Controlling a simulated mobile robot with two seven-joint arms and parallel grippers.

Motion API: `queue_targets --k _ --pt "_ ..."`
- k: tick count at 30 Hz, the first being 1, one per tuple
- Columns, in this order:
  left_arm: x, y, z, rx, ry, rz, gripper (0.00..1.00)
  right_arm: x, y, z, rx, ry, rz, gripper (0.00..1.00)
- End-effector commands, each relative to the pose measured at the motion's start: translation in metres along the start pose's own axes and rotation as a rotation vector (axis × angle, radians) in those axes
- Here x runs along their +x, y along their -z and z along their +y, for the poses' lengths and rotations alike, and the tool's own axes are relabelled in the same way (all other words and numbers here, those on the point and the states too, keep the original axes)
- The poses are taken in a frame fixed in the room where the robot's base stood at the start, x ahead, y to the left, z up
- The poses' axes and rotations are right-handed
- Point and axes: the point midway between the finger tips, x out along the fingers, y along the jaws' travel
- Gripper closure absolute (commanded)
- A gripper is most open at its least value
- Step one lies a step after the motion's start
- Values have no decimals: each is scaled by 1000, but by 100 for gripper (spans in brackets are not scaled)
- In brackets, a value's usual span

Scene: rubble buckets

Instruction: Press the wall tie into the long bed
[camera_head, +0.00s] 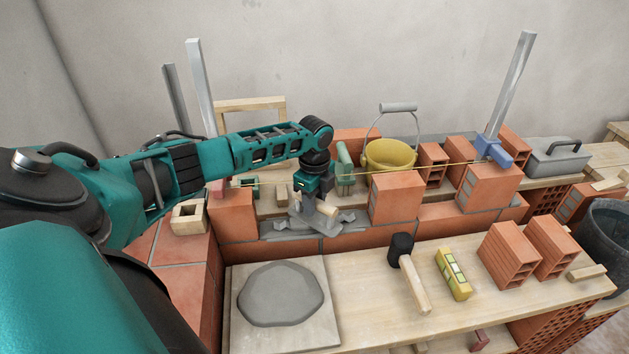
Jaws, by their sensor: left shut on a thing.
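My left gripper (315,208) reaches in from the left and points down over the grey mortar of the long bed (285,231), which lies on the low brick course between standing bricks. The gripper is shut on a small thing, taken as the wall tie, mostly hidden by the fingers. A pale piece shows by the fingertips. The grey around the fingers blends with the mortar, so I cannot tell whether the tie touches the bed. My right gripper is not in view.
A brick (396,197) stands close right of the gripper, another brick (237,214) to the left. A taut yellow line runs across above the wall. A yellow bucket (389,157) stands behind. In front are a mortar board (254,340), mallet (414,285) and spirit level (453,273).

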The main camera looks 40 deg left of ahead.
Motion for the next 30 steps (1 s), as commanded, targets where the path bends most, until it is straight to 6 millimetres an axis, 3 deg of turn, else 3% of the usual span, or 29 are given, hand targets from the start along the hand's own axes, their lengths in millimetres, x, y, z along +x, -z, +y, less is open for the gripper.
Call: queue_targets --k 30 --pt "1 0 0 0 1 0 90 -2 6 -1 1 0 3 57"
